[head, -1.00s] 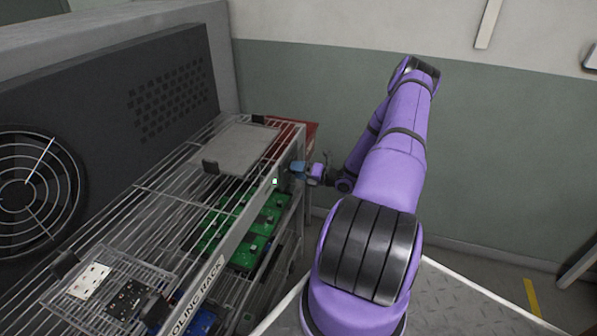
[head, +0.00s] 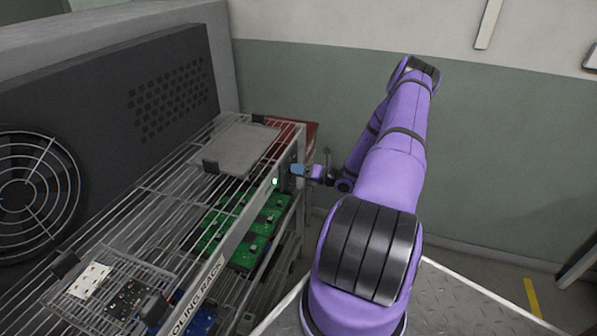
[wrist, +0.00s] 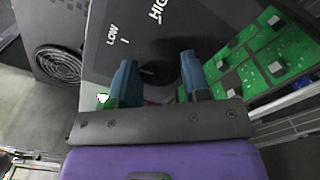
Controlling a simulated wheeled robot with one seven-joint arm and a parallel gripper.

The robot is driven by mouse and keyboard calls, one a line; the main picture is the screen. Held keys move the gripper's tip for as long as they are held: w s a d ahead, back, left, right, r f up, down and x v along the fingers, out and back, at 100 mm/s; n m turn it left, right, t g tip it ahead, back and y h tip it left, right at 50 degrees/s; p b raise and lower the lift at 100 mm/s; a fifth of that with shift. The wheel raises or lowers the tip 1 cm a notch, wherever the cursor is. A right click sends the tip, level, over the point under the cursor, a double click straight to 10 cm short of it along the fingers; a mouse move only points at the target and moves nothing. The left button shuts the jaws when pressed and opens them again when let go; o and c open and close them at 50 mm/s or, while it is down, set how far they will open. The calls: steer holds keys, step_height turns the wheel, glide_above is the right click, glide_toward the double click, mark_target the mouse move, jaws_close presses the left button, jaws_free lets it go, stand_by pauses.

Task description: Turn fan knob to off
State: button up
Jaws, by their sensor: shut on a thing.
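The fan knob (wrist: 152,88) is a dark round shape on a dark control panel (wrist: 105,60) in the wrist view. The panel has white "LOW" and "HIGH" markings; no "OFF" label shows. My gripper (wrist: 158,72) has its two blue fingers on either side of the knob and is shut on it. The fingers hide part of the knob, so I cannot tell its pointer direction. In the head view my gripper (head: 296,169) is at the far end of the cooling rack (head: 222,262); the knob is hidden there. The fan (head: 30,192) sits in the dark wall at left.
Green circuit boards (head: 250,228) lie on a lower shelf, and a grey plate (head: 236,148) rests on top. A red object (head: 311,130) is behind the rack's end. Open floor lies right of my arm.

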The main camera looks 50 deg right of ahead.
steer(key=shift+n, duration=4.9)
steer(key=o, duration=0.9)
steer(key=v, duration=1)
steer(key=shift+s+d, duration=0.1)
steer(key=shift+s, duration=0.3)
